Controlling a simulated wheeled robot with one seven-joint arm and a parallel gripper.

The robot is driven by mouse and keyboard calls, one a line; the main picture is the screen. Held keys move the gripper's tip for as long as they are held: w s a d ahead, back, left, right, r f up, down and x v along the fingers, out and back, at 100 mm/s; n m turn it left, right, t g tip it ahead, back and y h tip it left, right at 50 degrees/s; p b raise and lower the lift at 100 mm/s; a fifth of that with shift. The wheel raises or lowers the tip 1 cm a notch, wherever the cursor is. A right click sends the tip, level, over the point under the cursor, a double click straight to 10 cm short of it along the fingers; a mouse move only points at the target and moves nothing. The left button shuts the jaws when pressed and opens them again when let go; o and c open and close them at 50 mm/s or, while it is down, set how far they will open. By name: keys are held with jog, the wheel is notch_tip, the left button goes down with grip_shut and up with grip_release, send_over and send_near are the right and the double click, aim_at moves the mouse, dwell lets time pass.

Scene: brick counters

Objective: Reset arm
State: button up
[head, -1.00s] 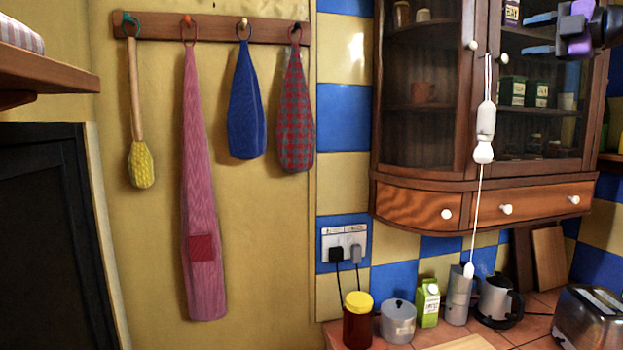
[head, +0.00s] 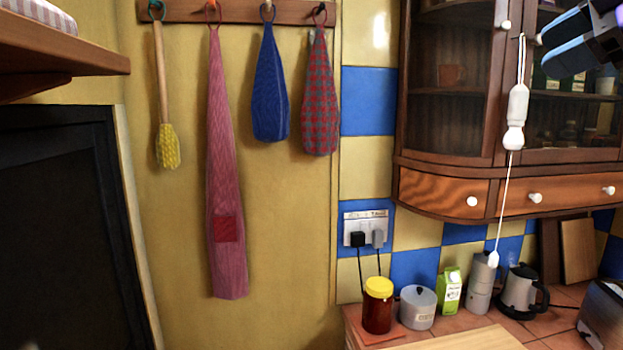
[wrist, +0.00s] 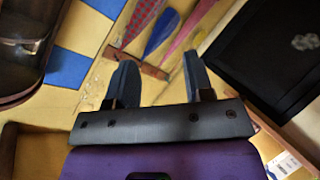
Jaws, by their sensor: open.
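My gripper (head: 545,50) is at the upper right of the head view, in front of the glass-fronted wall cabinet (head: 449,190). Its two dark fingers are spread and nothing is between them. In the wrist view the gripper (wrist: 159,62) also shows open and empty, with its black palm and purple body below the fingers. Beyond the fingers, that view shows the yellow wall and the hanging cloths, tilted.
A white pull cord (head: 516,104) hangs left of my gripper. Below, the counter holds a yellow-lidded jar (head: 378,306), a pot (head: 417,308), a carton (head: 450,290), a kettle (head: 520,290) and a toaster (head: 605,315). A wooden shelf (head: 70,55) juts out at upper left.

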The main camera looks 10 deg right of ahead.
jog(key=s+a+f+m+g+h, duration=0.1)
jog(key=f+m, duration=0.3)
jog(key=f, duration=0.5)
jog(key=s+a+f+m+g+h, duration=0.1)
jog(key=a+f+m+g, duration=0.3)
jog(key=f, duration=0.5)
jog(key=s+a+f+m+g+h, duration=0.1)
jog(key=a+f+m+g+h, duration=0.1)
jog(key=f+m, duration=0.3)
notch_tip(320, 180, down, 4)
jog(key=shift+s+a+r+m, duration=0.1)
jog(key=shift+s+a+m, duration=0.3)
jog(key=shift+a, duration=0.1)
